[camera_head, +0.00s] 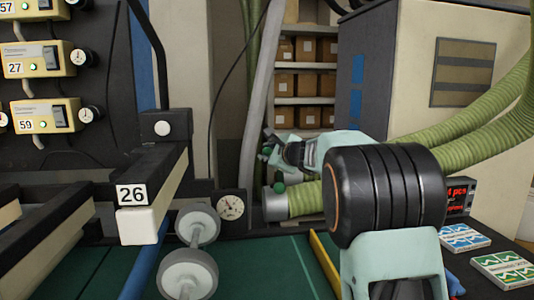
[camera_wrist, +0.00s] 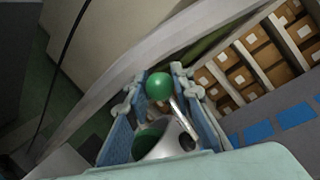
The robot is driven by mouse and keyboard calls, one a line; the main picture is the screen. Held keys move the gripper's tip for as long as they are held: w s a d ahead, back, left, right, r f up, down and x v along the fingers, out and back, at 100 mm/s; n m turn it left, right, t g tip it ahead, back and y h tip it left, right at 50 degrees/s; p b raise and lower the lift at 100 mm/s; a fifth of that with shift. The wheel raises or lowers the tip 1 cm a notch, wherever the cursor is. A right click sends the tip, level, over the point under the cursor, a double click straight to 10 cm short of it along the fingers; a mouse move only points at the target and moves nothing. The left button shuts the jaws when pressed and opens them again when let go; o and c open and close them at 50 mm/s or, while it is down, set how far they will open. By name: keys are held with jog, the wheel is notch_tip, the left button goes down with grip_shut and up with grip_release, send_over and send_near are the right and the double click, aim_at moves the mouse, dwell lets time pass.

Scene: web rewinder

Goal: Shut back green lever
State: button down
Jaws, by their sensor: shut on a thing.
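A green-knobbed lever (camera_wrist: 160,87) lies between my gripper's fingers in the wrist view, with a light rod slanting down to the right from its ball. My gripper (camera_wrist: 158,76) is shut on this lever, the fingers on either side of it. In the head view my gripper (camera_head: 270,152) is by the grey pipe fitting at the back, its fingers partly hidden by my wrist. A second green knob (camera_head: 279,187) shows just below, at the grey pipe end. A grey ring with green inside (camera_wrist: 152,140) sits below the held knob in the wrist view.
A slanting grey post (camera_head: 262,90) stands close behind my gripper. Green ribbed hoses (camera_head: 450,125) run to the right behind my arm. A tall cabinet (camera_head: 420,75) is on the right, and shelves of boxes (camera_head: 306,82) are behind. Grey rollers (camera_head: 188,274) stand at front left.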

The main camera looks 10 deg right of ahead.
jog(key=shift+s+d+n+g+y+p, duration=0.15)
jog(key=shift+s+n+g+y, duration=0.25)
jog(key=shift+n+y, duration=0.4)
jog(key=shift+s+d+n+g+y+p, duration=0.15)
jog(key=shift+s+n+g+y, duration=0.15)
jog(key=shift+s+n+y, duration=0.5)
jog(key=y, duration=0.1)
jog(key=n+g+y+p, duration=0.1)
jog(key=s+n+g+y+p, duration=0.1)
jog(key=shift+d+r, duration=0.25)
jog(key=shift+d, duration=0.05)
jog(key=shift+s+d+f+n+g+y+p, duration=0.1)
jog(key=shift+s+d+n+g+y+p, duration=0.25)
jog(key=shift+n+g+y+p, duration=0.4)
jog(key=shift+s+d+f+n+g+y+p, duration=0.15)
jog(key=shift+s+n+g+y+p, duration=0.3)
jog(key=shift+n+g+y+p, duration=0.35)
jog(key=shift+s+d+n+g+y+p, duration=0.25)
jog(key=shift+s+n+g+y+p, duration=0.2)
jog(key=shift+n+g+p, duration=0.35)
jog(key=shift+s+d+n+g, duration=0.1)
jog(key=shift+n+g, duration=0.25)
jog(key=shift+g, duration=0.2)
jog(key=c, duration=1.7)
grip_release()
jog(key=shift+o, duration=0.2)
